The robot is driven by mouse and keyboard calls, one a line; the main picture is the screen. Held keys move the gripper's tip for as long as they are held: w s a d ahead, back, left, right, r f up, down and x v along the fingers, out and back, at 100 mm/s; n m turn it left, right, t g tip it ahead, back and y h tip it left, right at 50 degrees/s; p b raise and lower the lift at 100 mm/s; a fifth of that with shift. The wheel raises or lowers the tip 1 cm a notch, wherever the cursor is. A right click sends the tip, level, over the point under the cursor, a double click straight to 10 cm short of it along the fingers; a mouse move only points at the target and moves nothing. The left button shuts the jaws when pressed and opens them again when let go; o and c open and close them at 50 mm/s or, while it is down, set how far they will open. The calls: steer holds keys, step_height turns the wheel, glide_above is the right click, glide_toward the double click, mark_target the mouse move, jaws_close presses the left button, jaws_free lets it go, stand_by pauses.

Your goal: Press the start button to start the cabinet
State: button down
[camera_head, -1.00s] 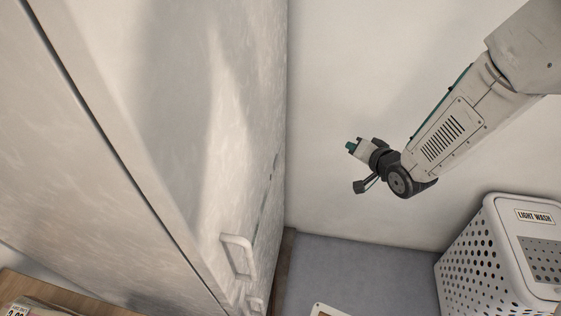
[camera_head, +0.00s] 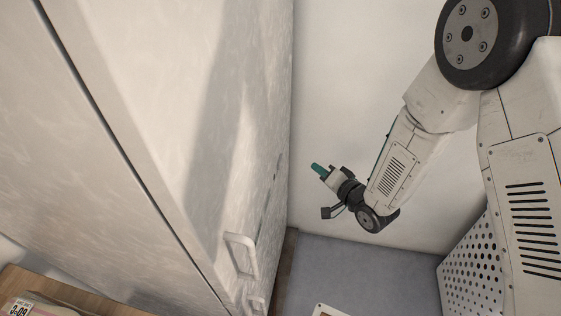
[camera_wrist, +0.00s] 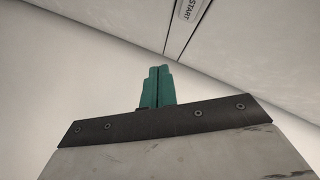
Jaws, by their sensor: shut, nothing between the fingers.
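The cabinet (camera_head: 185,120) is tall and pale, with its front facing right in the head view. In the wrist view, the start button (camera_wrist: 187,9) is a light plate marked START at the top edge, partly cut off. It lies on the cabinet face (camera_wrist: 240,45) beside a dark seam. My gripper (camera_head: 316,167) is shut and empty, its green fingers pointing toward the cabinet front with a gap between. In the wrist view the closed green fingertips (camera_wrist: 160,70) are below and left of the start button, not visibly touching it.
Two white handles, the larger one (camera_head: 241,255) higher, stick out from the cabinet front. A wooden surface (camera_head: 75,293) is at lower left.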

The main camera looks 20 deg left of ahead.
steer(key=s+a, duration=0.1)
steer(key=a, duration=0.6)
steer(key=shift+s, duration=0.35)
steer(key=shift+a, duration=0.15)
stand_by(1.6)
steer(key=shift+a, duration=0.3)
steer(key=shift+s+a, duration=0.15)
steer(key=shift+a, duration=0.2)
stand_by(0.7)
steer(key=shift+d, duration=0.75)
steer(key=d, duration=0.1)
steer(key=w+d, duration=0.1)
steer(key=d, duration=0.3)
steer(key=shift+w, duration=0.25)
